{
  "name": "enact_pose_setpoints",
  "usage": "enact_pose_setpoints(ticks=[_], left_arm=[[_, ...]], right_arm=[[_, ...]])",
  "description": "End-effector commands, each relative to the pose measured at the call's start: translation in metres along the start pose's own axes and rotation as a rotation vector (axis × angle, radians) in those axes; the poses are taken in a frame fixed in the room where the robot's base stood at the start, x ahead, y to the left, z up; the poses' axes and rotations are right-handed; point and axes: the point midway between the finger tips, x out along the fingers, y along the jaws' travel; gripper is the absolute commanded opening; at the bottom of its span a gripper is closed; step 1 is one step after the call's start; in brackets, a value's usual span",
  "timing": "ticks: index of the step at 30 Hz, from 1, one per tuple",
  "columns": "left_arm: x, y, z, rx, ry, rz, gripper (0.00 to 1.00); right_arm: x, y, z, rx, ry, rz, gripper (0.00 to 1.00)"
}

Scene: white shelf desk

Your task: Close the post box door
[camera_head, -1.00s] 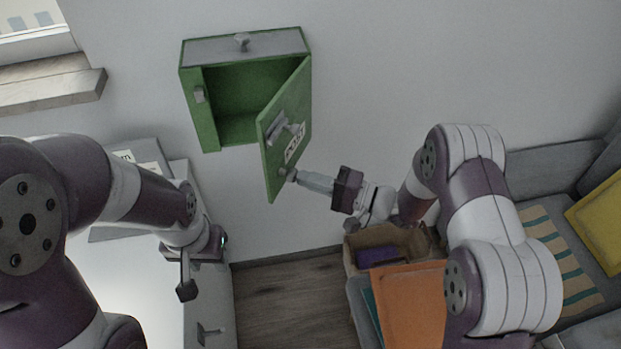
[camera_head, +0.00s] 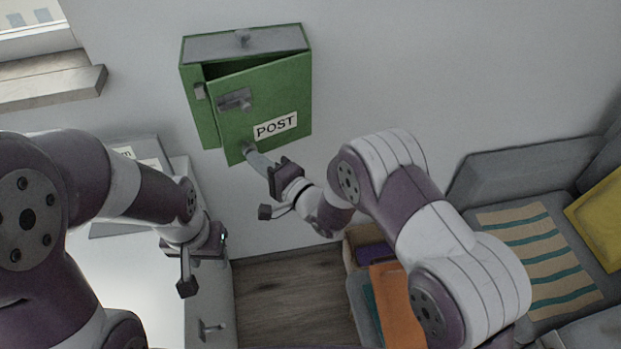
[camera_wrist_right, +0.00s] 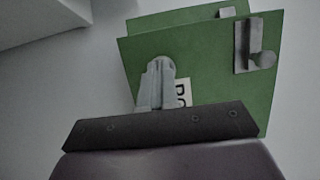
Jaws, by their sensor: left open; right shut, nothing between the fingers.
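The green post box (camera_head: 207,128) hangs on the wall. Its door (camera_head: 285,95), hinged on the right and marked POST, stands slightly ajar, with a dark gap along its top and left edge. My left gripper (camera_head: 204,268) is open and empty, low over the desk side, away from the box.
The white desk (camera_head: 120,285) is at lower left under my left arm. A cardboard box with an orange folder (camera_head: 390,295) stands on the right behind my right arm, near a grey sofa (camera_head: 520,170). The wall right of the post box is clear.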

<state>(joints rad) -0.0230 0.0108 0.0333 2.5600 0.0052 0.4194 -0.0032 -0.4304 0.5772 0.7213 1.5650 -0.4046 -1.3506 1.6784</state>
Motion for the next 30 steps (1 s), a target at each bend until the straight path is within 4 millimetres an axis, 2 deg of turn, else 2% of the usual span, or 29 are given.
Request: enact_pose_setpoints(ticks=[1,4,12,19,30], left_arm=[[0.009,0.000,0.001,0.000,0.000,0.000,0.43],[0.017,0.000,0.002,0.000,0.000,0.000,0.43],[0.034,0.000,0.004,0.000,0.000,0.000,0.43],[0.041,0.000,0.005,0.000,0.000,0.000,0.43],[0.042,0.000,0.005,0.000,0.000,0.000,0.43]], right_arm=[[0.008,0.005,0.004,0.000,0.036,0.000,0.00],[0.022,0.006,0.003,-0.003,0.116,-0.001,0.00],[0.051,0.005,-0.003,-0.004,0.118,-0.001,0.00],[0.064,0.004,-0.006,-0.003,0.118,0.001,0.00],[0.068,0.000,-0.008,-0.004,0.118,-0.005,0.00]])
